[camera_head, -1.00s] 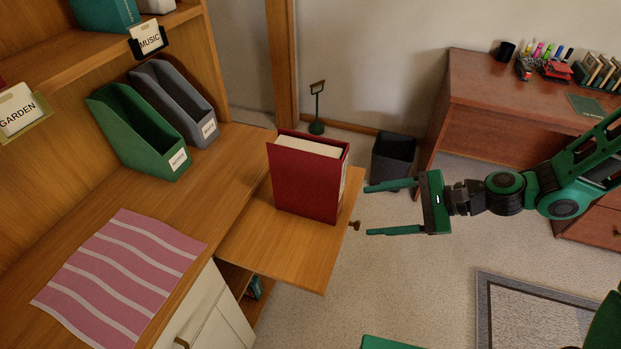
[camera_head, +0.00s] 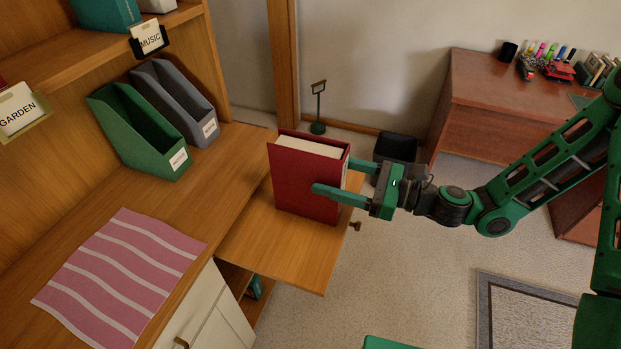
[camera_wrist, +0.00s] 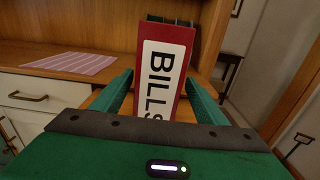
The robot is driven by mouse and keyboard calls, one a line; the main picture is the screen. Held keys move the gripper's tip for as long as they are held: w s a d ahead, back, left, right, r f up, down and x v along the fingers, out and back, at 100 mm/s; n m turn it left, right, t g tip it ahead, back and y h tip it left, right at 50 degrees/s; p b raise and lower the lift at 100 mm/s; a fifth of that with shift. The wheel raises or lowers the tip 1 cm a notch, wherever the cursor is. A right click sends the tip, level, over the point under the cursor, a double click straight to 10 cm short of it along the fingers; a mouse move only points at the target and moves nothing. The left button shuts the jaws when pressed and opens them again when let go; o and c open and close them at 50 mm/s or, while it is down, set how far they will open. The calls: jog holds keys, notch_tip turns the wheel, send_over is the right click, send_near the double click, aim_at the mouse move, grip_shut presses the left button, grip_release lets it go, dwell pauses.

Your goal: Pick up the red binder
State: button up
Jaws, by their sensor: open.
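The red binder (camera_head: 304,182) stands upright on a pull-out wooden board, its pale pages showing at the top. In the wrist view its spine (camera_wrist: 166,65) faces me, with a white label reading "BILLS". My gripper (camera_head: 338,178) is open at the binder's right side. One finger lies in front of the red cover and the other reaches behind the binder's right edge. In the wrist view the fingers stand on either side of the spine, with a small gap visible at the left. Whether the fingers touch the covers cannot be told.
The pull-out board (camera_head: 285,253) has a small knob at its right edge. A green file holder (camera_head: 140,133) and a grey one (camera_head: 174,102) stand on the desk, left of the binder. A pink striped cloth (camera_head: 120,275) lies at the front left. Open carpet lies to the right.

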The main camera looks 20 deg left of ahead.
aim_at(309, 169)
jog(key=shift+w+a, duration=0.15)
jog(key=shift+a, duration=2.8)
jog(key=shift+c, duration=0.7)
jog(key=c, duration=1.5)
grip_shut()
jog(key=shift+r, duration=0.2)
